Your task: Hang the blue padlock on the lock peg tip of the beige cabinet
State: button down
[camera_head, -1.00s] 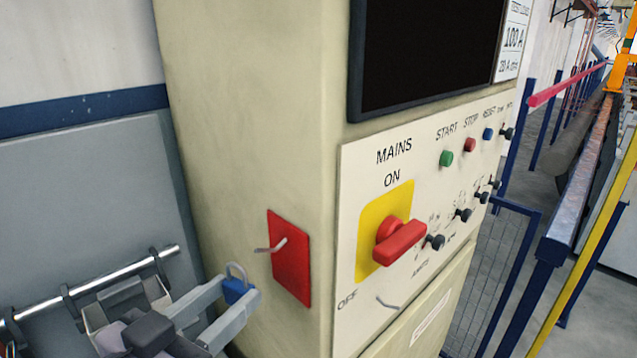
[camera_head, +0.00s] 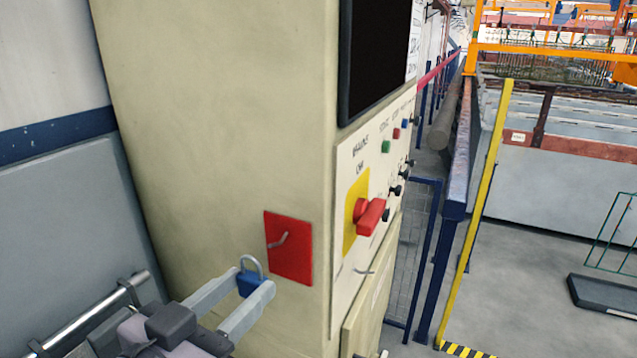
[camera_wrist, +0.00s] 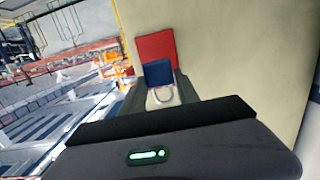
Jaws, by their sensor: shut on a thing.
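The blue padlock (camera_head: 250,284) is held between the fingertips of my gripper (camera_head: 253,282), with its silver shackle pointing up. In the wrist view the padlock (camera_wrist: 158,72) shows between the fingers, its shackle towards the camera. The beige cabinet (camera_head: 220,120) has a red plate (camera_head: 290,262) on its side face, with a thin grey bent peg (camera_head: 279,240) sticking out of it. The padlock is left of the red plate and slightly below the peg, apart from it in the head view. In the wrist view the red plate (camera_wrist: 153,45) is behind the padlock, and the peg is hidden.
A red rotary switch (camera_head: 367,215) on a yellow plate stands out from the front panel. A second bent hook (camera_head: 364,271) is below it. A grey panel with a metal rail (camera_head: 90,315) is at the left. Open floor (camera_head: 530,290) lies to the right.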

jog(key=b+x, duration=0.1)
jog(key=x, duration=0.1)
jog(key=b+x, duration=0.1)
jog(key=x, duration=0.1)
jog(key=f+b+x, duration=0.1)
jog(key=x, duration=0.2)
dwell(0.4)
jog(key=shift+r, duration=0.1)
dwell(0.5)
jog(key=c, duration=0.8)
grip_release()
